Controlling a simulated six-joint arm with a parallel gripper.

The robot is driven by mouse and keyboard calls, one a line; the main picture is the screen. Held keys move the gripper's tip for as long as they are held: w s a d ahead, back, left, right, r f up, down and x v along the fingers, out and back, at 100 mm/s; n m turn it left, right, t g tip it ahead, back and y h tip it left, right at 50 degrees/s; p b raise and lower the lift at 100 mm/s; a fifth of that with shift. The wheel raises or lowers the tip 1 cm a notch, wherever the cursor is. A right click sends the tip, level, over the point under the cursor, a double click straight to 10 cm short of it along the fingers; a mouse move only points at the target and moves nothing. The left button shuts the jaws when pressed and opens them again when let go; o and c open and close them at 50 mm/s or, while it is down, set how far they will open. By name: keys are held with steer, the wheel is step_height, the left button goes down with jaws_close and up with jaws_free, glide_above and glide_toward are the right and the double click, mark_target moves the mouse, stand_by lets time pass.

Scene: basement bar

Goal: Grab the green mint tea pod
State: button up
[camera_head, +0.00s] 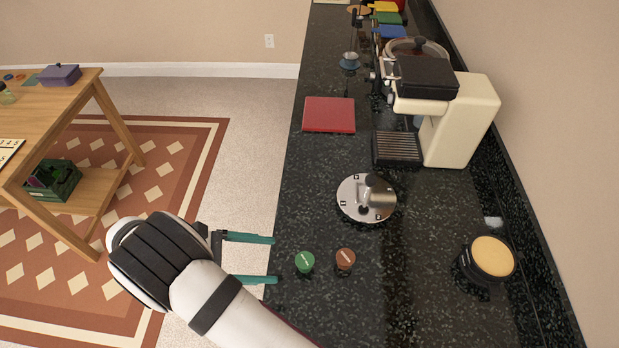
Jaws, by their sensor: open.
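The green mint tea pod (305,261) is a small round pod with a green top and a pale mark. It stands on the dark speckled counter (410,300) near its left edge. A similar brown pod (345,258) stands just to its right, with a small gap between them. My gripper (275,260) is open, its two teal fingers pointing right. The fingertips are just left of the green pod, one above and one below its level in the picture. Nothing is between the fingers. I cannot tell the gripper's height over the counter.
A round silver device (366,198) stands behind the pods. A cream coffee machine (445,115) is farther back by the wall. A red square board (329,115) lies at the back left. A dark jar with a tan top (489,258) stands right. The counter in front is clear.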

mark_target(313, 259)
step_height(313, 259, down, 4)
steer(key=s+a+n+t, duration=0.1)
steer(key=a+n+t, duration=0.1)
steer(key=a+n, duration=0.1)
steer(key=shift+t+h, duration=0.3)
steer(key=x, duration=1.5)
steer(key=shift+w+d+r, duration=0.1)
steer(key=shift+d+r, duration=0.1)
steer(key=shift+d, duration=0.2)
jaws_close()
steer(key=shift+r, duration=0.1)
